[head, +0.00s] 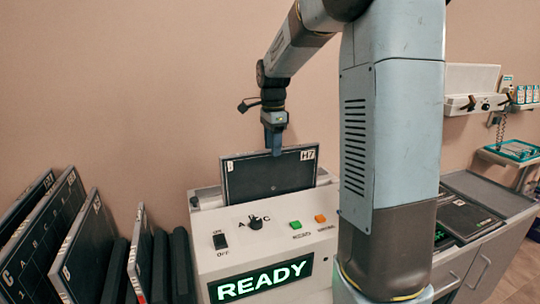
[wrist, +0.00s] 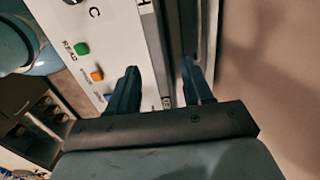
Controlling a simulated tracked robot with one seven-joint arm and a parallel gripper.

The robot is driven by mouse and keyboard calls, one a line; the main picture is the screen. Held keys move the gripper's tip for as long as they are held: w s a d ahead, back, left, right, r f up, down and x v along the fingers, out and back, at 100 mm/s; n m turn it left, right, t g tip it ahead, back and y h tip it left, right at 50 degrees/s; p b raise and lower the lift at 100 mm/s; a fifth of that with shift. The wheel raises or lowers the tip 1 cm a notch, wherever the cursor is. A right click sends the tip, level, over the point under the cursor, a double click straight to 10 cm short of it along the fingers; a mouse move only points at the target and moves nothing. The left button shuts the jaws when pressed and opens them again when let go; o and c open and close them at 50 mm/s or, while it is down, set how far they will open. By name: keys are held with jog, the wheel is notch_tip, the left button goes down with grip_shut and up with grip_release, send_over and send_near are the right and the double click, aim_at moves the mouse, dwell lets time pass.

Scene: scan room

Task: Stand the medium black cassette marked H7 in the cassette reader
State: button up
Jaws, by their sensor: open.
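The black cassette marked H7 (head: 268,178) stands upright in the slot at the top of the white cassette reader (head: 212,266). Its lower part is hidden behind the reader's front. My gripper (head: 274,146) is at the cassette's top edge, pointing down. In the wrist view my gripper (wrist: 160,88) is open, with one finger on each side of the cassette's edge (wrist: 171,45). I cannot tell whether either finger touches it. The reader's lit display (head: 262,279) says READY.
Several other cassettes and dark panels (head: 86,245) lean in a row left of the reader. A counter (head: 487,190) with a dark flat panel (head: 462,215) is at the right, partly behind my arm. The wall is close behind the reader.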

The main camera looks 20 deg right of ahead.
notch_tip(320, 180, up, 10)
dwell(0.4)
dwell(0.3)
notch_tip(320, 180, up, 6)
jog(key=shift+f, duration=0.1)
dwell(0.6)
jog(key=s+a+f+n+t, duration=0.1)
jog(key=s+f+n+t, duration=0.1)
jog(key=s+n, duration=0.4)
jog(key=s+a+f+n+t, duration=0.1)
jog(key=s+f+n, duration=0.4)
jog(key=s, duration=0.8)
jog(key=s+a+f+n+t, duration=0.2)
jog(key=s+a+f+n, duration=0.1)
jog(key=s+n, duration=0.4)
jog(key=s+f, duration=0.1)
jog(key=s, duration=0.2)
jog(key=shift+t, duration=0.3)
